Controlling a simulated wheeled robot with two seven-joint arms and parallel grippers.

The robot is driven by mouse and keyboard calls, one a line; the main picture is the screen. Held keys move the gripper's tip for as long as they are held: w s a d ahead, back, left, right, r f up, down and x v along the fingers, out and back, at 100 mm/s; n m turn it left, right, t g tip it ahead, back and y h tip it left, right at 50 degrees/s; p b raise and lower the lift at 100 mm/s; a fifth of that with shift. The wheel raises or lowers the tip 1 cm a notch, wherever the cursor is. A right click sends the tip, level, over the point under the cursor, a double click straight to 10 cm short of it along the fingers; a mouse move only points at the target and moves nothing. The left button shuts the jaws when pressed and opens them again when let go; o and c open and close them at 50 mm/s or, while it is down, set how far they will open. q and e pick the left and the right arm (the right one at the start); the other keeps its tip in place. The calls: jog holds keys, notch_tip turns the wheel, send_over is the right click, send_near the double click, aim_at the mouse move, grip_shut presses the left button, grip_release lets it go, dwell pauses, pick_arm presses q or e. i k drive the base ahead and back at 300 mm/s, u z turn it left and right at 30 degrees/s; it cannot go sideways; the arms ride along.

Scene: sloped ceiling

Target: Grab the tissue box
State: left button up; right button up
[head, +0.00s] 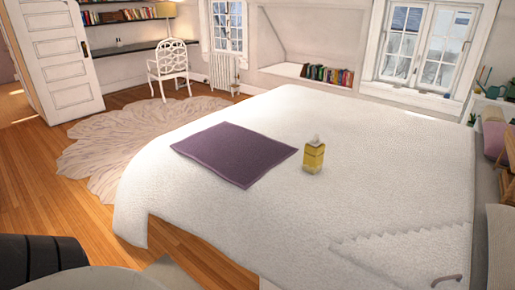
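The tissue box (314,158) is a small yellow box with a white tissue sticking out of its top. It stands upright on the white bed (390,190), near the middle of the head view. It sits just right of a flat purple mat (235,153) that lies on the bed, with a small gap between them. Nothing covers the box. Neither of my grippers can be made out in the head view, and nothing is touching the box.
The bed fills most of the middle and right, with bare cover around the box. Wooden floor (200,250) and a pale round rug (135,135) lie to the left. A white chair (170,68), a desk and a window niche with books (327,74) are behind.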

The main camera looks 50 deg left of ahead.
aim_at(313, 157)
jog(key=u, duration=2.3)
jog(key=k, duration=0.9)
jog(key=z, duration=0.95)
jog(key=i, duration=1.05)
jog(key=z, duration=0.05)
